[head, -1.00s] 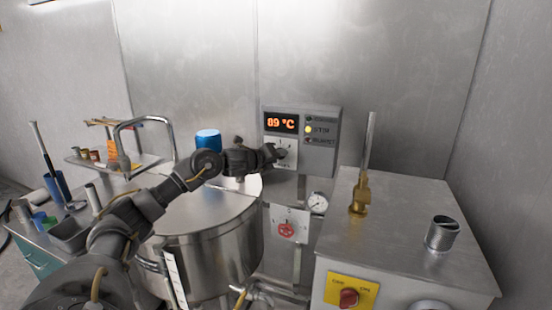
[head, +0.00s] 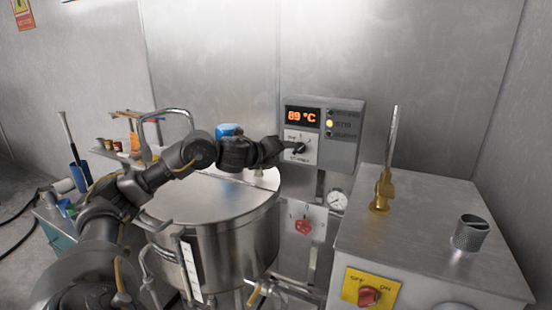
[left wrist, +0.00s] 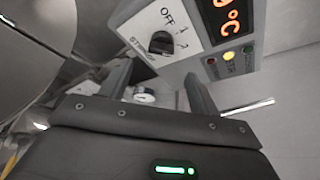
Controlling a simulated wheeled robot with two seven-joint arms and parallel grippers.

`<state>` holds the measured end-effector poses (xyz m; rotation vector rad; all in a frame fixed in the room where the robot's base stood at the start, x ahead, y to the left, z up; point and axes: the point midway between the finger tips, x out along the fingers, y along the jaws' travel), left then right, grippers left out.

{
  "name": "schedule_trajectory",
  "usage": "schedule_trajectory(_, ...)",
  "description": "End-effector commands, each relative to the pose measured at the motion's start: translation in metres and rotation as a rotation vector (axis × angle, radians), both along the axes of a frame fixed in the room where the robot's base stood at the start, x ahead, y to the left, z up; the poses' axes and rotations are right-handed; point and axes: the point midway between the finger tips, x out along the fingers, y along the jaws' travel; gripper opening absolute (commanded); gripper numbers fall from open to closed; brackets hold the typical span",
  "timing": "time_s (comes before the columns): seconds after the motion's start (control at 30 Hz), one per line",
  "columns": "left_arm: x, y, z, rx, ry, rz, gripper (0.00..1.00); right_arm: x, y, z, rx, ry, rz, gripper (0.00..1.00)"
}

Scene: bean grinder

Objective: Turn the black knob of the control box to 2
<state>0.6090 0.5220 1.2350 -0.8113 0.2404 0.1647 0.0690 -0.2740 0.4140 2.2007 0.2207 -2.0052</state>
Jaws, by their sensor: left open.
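The grey control box (head: 346,144) hangs on the metal wall and shows 89 °C in orange. Its white dial plate (left wrist: 140,22) reads OFF, 1, 2 in the left wrist view. The black knob (head: 299,148) sits on that plate and also shows in the left wrist view (left wrist: 160,42). I cannot tell for sure which mark it points at. My left gripper (head: 282,148) is just left of the knob, open and empty. In the left wrist view its fingers (left wrist: 160,74) stand apart, with the knob beyond their tips. My right gripper is not in view.
A large lidded steel pot (head: 215,215) stands below my left arm. A red valve handle (head: 303,226) and a round gauge (head: 337,200) are under the box. A steel cabinet (head: 430,235) with a brass fitting (head: 382,190) fills the right. A blue-topped item (head: 229,130) is behind the arm.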

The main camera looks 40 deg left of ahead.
Motion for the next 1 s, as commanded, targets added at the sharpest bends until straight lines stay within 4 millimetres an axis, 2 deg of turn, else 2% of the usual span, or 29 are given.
schedule_trajectory(0.1, -0.016, 0.0, 0.003, 0.003, 0.0, -0.001, 0.62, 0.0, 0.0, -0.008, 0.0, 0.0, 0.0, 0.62)
schedule_trajectory(0.3, -0.028, -0.002, 0.007, 0.0, 0.003, -0.002, 0.62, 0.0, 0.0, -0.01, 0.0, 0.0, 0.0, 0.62)
schedule_trajectory(0.87, -0.028, -0.002, 0.007, -0.002, 0.001, -0.001, 0.62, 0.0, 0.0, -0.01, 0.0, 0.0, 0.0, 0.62)
schedule_trajectory(0.97, -0.025, -0.011, -0.005, -0.028, 0.005, -0.006, 0.62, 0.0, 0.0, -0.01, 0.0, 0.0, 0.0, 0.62)
schedule_trajectory(1.0, -0.022, -0.019, -0.016, -0.052, 0.011, -0.008, 0.62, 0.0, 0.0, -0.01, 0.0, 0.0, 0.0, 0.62)
